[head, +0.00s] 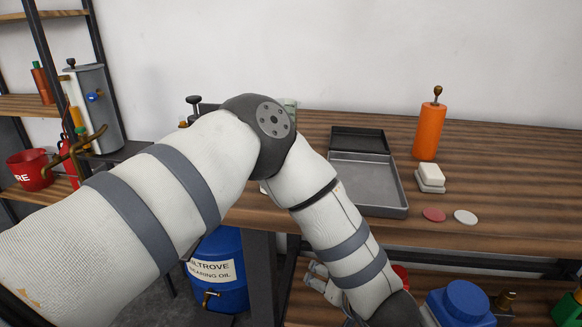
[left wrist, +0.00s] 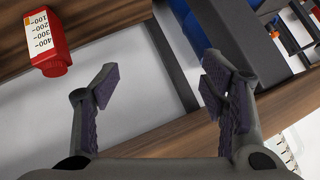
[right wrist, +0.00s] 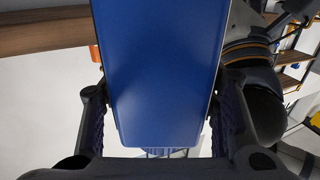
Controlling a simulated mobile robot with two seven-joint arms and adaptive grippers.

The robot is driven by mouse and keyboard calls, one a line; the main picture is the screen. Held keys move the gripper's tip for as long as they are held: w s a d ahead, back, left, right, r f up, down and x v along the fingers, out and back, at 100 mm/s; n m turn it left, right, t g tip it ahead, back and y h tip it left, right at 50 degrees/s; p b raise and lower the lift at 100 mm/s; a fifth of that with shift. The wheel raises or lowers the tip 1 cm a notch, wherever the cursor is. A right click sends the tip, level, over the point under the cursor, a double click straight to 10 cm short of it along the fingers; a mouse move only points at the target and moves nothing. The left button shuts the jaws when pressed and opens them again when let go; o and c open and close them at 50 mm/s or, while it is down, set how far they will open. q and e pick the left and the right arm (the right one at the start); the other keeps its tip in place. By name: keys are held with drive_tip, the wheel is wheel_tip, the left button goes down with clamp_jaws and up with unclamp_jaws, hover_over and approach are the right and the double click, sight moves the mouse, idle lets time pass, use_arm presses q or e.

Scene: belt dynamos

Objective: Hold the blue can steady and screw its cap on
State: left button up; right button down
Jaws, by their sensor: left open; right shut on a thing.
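In the right wrist view a blue can (right wrist: 160,75) with flat sides fills the middle. My right gripper (right wrist: 165,130) is shut on it, a finger at each side. Its top and any cap are out of that view. In the head view a blue rounded thing (head: 462,300) shows at the lower right; I cannot tell whether it is the same can or a cap. My left gripper (left wrist: 160,85) is open and empty in the left wrist view. A blue surface (left wrist: 188,25) lies beyond its fingers. In the head view my left arm hides much of the bench's front.
A red graduated bottle (left wrist: 50,45) is left of my open fingers. The bench (head: 520,160) carries a grey tray (head: 370,190), an orange bottle (head: 429,130), white blocks (head: 430,178) and two discs (head: 434,215). A blue oil drum (head: 222,262) stands below, and shelving at the left.

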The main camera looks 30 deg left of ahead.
use_arm(q)
drive_tip(key=s+a+f+m+g+h, duration=0.1)
drive_tip(key=s+a+f+g+h, duration=0.15)
drive_tip(key=s+f, duration=0.55)
drive_tip(key=s+a+f+m+g+h, duration=0.1)
drive_tip(key=s+f+h, duration=0.2)
drive_tip(key=s+f, duration=0.5)
drive_tip(key=s+a+r+g, duration=0.1)
drive_tip(key=s+a+g, duration=0.1)
drive_tip(key=s, duration=0.7)
drive_tip(key=s+a+r+g+h, duration=0.1)
drive_tip(key=s+r+g, duration=0.1)
drive_tip(key=s, duration=0.7)
drive_tip(key=shift+s+a+g, duration=0.4)
drive_tip(key=shift+g, duration=0.15)
drive_tip(key=shift+f, duration=0.1)
